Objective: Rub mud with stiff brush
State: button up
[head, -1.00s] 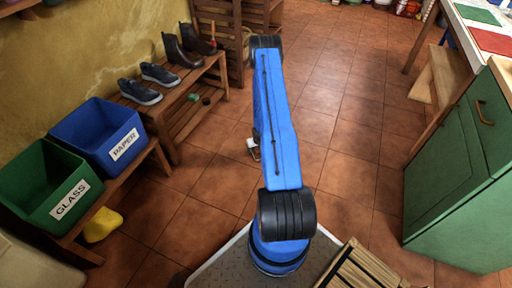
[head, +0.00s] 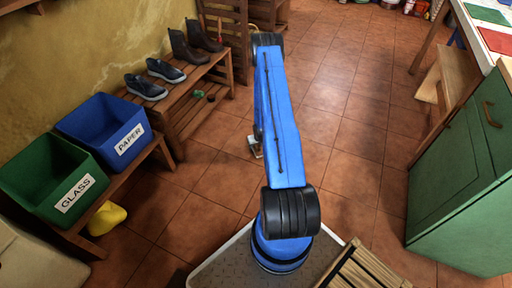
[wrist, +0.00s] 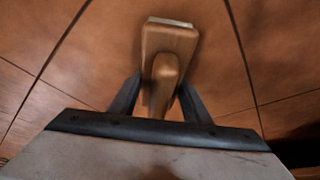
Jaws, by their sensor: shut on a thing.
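My gripper (wrist: 160,98) is shut on a wooden brush (wrist: 170,42) in the wrist view. The brush has a wooden block and a rounded handle between the dark fingers, with a pale strip along its far edge. Tiled floor lies beneath it. In the head view, a small part of the brush (head: 256,148) shows left of my blue arm, which hides the gripper. I cannot make out any mud. Brown boots (head: 186,47) and dark slip-on shoes (head: 146,88) stand on a wooden bench at the left.
The wooden bench (head: 190,97) has small items on its lower shelf. A blue PAPER bin (head: 85,122) and a green GLASS bin (head: 30,172) stand nearer, with a yellow object (head: 107,219) below. A green cabinet (head: 455,190) stands at right. Tiled floor between is clear.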

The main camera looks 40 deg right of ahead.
jog(key=shift+w+d, duration=0.5)
jog(key=shift+d, duration=0.75)
jog(key=shift+w+d, duration=0.5)
jog(key=shift+d, duration=0.8)
jog(key=shift+w+d, duration=0.5)
jog(key=shift+d, duration=0.75)
jog(key=shift+w+d+r, duration=0.1)
jog(key=shift+w+d, duration=0.25)
jog(key=shift+d, duration=0.45)
jog(key=shift+w+d, duration=0.4)
jog(key=shift+d, duration=0.45)
jog(key=shift+w+d+r, duration=0.1)
jog(key=shift+w+d, duration=0.25)
jog(key=shift+d, duration=0.45)
jog(key=shift+r, duration=2.95)
jog(key=shift+r, duration=1.5)
